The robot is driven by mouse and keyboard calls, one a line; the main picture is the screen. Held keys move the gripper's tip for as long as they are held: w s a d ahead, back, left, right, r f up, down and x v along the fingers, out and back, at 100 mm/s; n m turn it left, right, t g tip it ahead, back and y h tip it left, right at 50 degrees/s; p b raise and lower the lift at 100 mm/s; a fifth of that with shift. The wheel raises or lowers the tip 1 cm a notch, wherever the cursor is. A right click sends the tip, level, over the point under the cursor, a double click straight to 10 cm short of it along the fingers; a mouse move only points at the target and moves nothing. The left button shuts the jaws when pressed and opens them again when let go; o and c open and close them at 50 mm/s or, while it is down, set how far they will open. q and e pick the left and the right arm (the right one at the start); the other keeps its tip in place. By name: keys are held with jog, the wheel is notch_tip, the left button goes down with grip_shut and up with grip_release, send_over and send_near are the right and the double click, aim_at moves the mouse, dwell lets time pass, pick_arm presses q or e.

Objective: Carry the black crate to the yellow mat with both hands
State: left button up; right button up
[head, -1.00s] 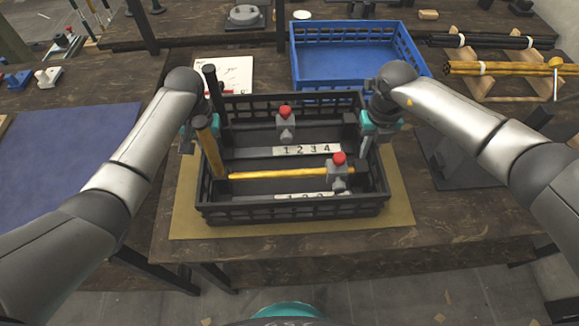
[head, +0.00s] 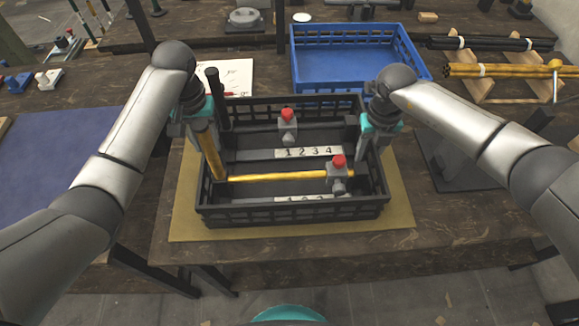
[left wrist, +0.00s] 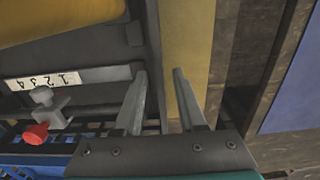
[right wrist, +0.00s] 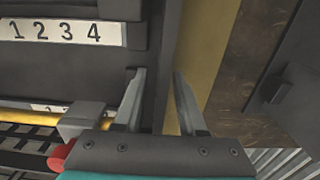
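The black crate (head: 290,210) sits on the yellow mat (head: 400,215), with mat showing around its front and sides. My left gripper (head: 190,138) is above the crate's left wall. In the left wrist view its fingers (left wrist: 159,72) are apart, with the wall (left wrist: 154,40) and some mat showing between them. My right gripper (head: 365,145) is at the crate's right wall. In the right wrist view its fingers (right wrist: 157,72) are apart, with the wall (right wrist: 167,40) and mat between them. The exact finger depth at the walls is hidden in the head view.
Inside the crate are red-topped grey fixtures (head: 288,128), a number strip (head: 308,152) and yellow and black rods. A blue crate (head: 350,85) stands close behind. Rods lie on wooden racks (head: 485,85) at right. A blue mat (head: 60,150) lies at left.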

pick_arm(q)
notch_tip(320, 180, up, 6)
jog(key=shift+r, duration=0.1)
pick_arm(e)
notch_tip(320, 180, up, 12)
jog(key=shift+r, duration=0.1)
dwell(0.4)
dwell(0.4)
